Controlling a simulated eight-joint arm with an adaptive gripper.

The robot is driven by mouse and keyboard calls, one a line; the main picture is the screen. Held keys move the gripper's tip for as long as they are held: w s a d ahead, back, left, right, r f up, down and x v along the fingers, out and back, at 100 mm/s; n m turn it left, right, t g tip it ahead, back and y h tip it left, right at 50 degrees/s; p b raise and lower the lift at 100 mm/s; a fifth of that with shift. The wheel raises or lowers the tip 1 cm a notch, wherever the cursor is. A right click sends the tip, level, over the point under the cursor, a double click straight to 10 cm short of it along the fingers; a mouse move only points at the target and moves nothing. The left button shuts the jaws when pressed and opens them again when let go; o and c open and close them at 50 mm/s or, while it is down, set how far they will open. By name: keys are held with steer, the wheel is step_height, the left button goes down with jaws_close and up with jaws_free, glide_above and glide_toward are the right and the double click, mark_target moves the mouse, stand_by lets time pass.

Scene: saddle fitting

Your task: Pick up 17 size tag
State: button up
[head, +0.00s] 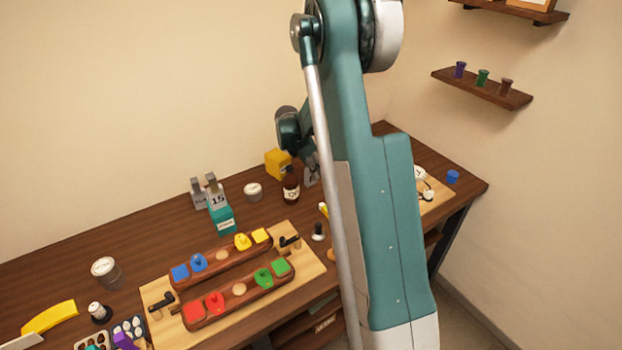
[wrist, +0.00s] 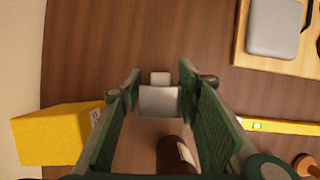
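A grey size tag (wrist: 160,101) stands between my gripper's (wrist: 160,73) two green fingers in the wrist view, with a gap on each side. The fingers are apart and do not visibly touch it. In the head view a grey tag (head: 311,178) shows just under my gripper (head: 311,162), partly hidden by my arm and the brown bottle; its number cannot be read in full. Another grey tag marked 15 (head: 217,201) stands in a teal holder (head: 223,221) to the left, with a further grey tag (head: 197,191) behind it.
A yellow box (wrist: 55,133) is close to the left finger. A brown bottle (wrist: 172,155) stands close beside the tag. A yellow level (wrist: 285,127) and a wooden board (wrist: 241,40) lie to the right. A white-lidded jar (head: 253,191) stands left of the bottle.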

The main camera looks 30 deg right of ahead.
steer(key=shift+x, duration=1.6)
steer(key=c, duration=1)
